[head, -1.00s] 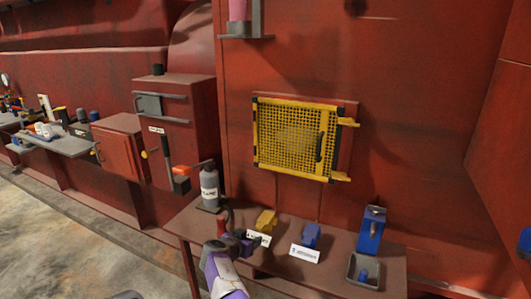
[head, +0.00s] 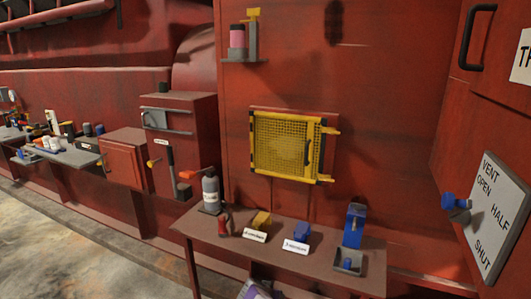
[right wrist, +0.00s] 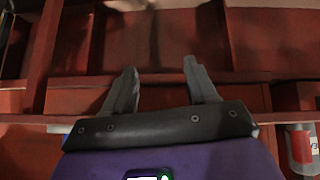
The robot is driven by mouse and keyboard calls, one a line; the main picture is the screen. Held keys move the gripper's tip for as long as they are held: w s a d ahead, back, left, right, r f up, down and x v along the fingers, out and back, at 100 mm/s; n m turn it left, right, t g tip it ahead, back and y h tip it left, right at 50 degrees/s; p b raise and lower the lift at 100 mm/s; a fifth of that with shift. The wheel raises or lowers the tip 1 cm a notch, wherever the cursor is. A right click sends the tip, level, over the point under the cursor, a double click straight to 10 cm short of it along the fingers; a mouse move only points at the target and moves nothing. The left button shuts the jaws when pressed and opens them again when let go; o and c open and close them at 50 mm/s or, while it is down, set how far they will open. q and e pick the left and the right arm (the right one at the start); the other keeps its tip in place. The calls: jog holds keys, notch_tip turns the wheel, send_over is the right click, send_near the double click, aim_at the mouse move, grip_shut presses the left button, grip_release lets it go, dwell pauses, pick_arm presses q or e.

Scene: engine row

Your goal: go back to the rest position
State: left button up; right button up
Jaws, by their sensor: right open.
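My right gripper (right wrist: 162,85) shows in the right wrist view. Its two grey fingers are apart with nothing between them, in front of blurred dark red metalwork. In the head view only a purple and white part of my arm (head: 258,290) shows at the bottom edge, below the front of the red bench; its fingers are hidden there. My left gripper is in neither current view.
The red bench (head: 215,243) holds a grey bottle (head: 211,192), a yellow block (head: 261,221), a blue block (head: 302,232) and a blue stand (head: 354,225). A yellow mesh door (head: 285,147) is on the wall. A vent panel (head: 494,218) with a blue knob (head: 452,202) stands at right.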

jog(key=s+d+f+g+y+p, duration=0.1)
jog(key=s+d+f+g+y, duration=0.2)
jog(key=s+f, duration=0.45)
jog(key=s+d+f+g+y+p, duration=0.1)
jog(key=s+d+f+g, duration=0.1)
jog(key=s+d+f, duration=0.45)
jog(key=s+a+r+y+p, duration=0.1)
jog(key=s, duration=1.1)
jog(key=s+a+r+g+y+p, duration=0.1)
jog(key=s+r+y+p, duration=0.1)
jog(key=s, duration=1.1)
jog(key=shift+s+n+y, duration=0.2)
jog(key=shift+n+y, duration=0.1)
